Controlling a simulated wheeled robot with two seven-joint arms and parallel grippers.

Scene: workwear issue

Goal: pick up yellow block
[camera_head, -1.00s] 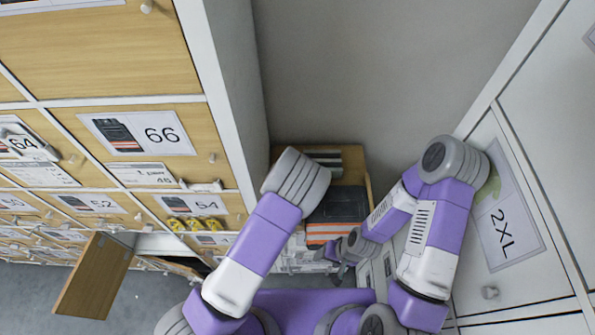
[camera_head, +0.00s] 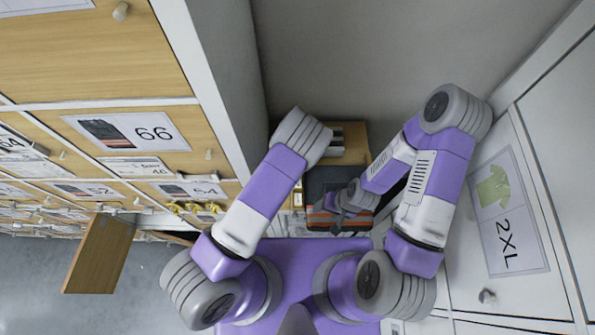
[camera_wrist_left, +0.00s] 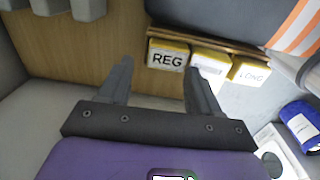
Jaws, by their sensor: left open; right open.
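Three yellow blocks with white label faces sit in a row in the left wrist view: one marked REG (camera_wrist_left: 167,56), a middle one (camera_wrist_left: 210,59) partly covered by a finger, and one marked LONG (camera_wrist_left: 250,72). My left gripper (camera_wrist_left: 160,75) is open with nothing between its fingers. Its fingertips point toward the row, with REG between their lines of reach and the right finger overlapping the middle block. In the head view the left gripper is hidden behind its arm. My right gripper (camera_head: 338,211) is open over a dark folded garment with an orange stripe (camera_head: 322,185).
A wooden ledge edge (camera_wrist_left: 205,30) runs behind the blocks. A blue item (camera_wrist_left: 300,125) lies at the right of the wrist view. In the head view, a drawer cabinet (camera_head: 120,60) stands left with an open wooden door (camera_head: 98,255), and a white 2XL locker (camera_head: 525,285) stands right.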

